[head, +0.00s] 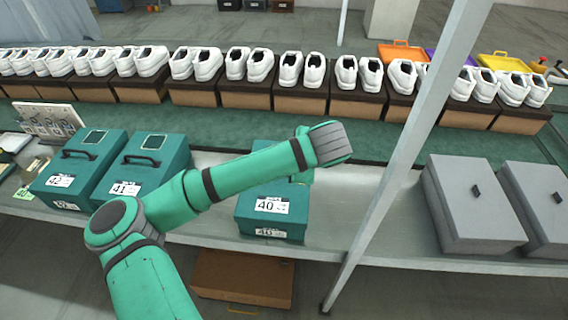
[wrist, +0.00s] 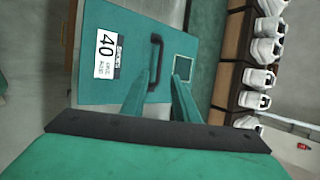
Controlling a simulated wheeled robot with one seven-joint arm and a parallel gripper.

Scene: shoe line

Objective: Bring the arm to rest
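My arm reaches across the head view, over the shelf, with its wrist end above and behind the teal box labelled 40 (head: 272,208). My gripper (wrist: 160,76) shows in the wrist view with its two teal fingers apart and nothing seen between them. The box 40 also shows in the wrist view (wrist: 108,25), with its black handle (wrist: 156,60) close to the fingertips in the picture. I cannot tell how far the fingers are from the handle. In the head view my arm hides part of this box and my fingers.
Teal boxes 42 (head: 75,170) and 41 (head: 150,165) stand to the left. Grey boxes (head: 470,205) stand to the right, beyond a slanted metal post (head: 398,165). White shoes on brown boxes line the back. A brown box (head: 243,278) sits below the shelf.

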